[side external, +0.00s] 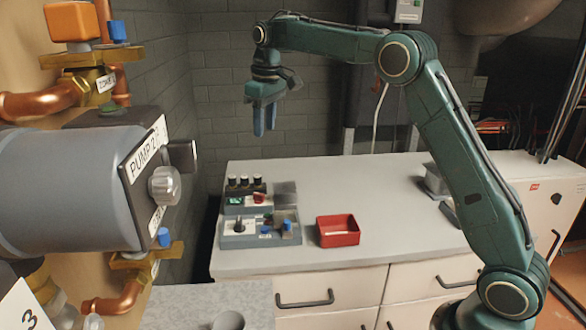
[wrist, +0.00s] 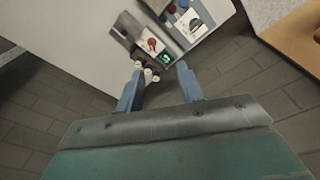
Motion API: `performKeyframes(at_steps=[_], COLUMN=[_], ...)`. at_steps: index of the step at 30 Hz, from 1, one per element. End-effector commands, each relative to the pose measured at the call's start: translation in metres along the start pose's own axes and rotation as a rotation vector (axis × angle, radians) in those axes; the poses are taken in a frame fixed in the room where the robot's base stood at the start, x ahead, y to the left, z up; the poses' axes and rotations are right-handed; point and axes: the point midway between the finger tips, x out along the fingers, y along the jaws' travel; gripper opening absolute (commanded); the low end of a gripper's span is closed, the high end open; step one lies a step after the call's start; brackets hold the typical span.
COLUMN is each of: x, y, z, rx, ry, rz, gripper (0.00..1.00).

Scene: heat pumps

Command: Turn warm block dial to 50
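My gripper (side external: 264,132) hangs fingers-down in the air above and behind the devices on the counter. In the wrist view its two blue fingers (wrist: 158,84) stand apart with nothing gripped. A grey-blue device (side external: 258,240) sits at the counter's left, with a dark dial (side external: 240,224) on a white face and blue parts. The dial also shows in the wrist view (wrist: 194,22), apart from the fingers. Its setting is too small to read, and I cannot tell which device is the warm block. Behind it is a unit with a green display (side external: 235,201) and a red knob (side external: 259,198).
Several black-capped vials (side external: 244,181) stand at the back of the devices. A red tray (side external: 338,231) stands to their right on the pale counter (side external: 390,215). Pump 2 (side external: 75,185) and copper pipes fill the left foreground. The counter's middle is clear.

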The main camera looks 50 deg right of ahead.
Motion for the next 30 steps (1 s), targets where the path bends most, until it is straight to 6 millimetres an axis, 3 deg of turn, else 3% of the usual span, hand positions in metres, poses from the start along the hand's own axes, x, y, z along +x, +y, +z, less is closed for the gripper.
performKeyframes(at_steps=[6, 15, 30], x=[0.043, 0.092, 0.106], y=[0.019, 0.037, 0.04], z=[-0.026, -0.044, -0.046], rx=[-0.023, -0.05, -0.058], ry=[-0.047, -0.092, -0.103], rz=[-0.015, -0.033, -0.038], gripper=[0.37, 0.37, 0.37])
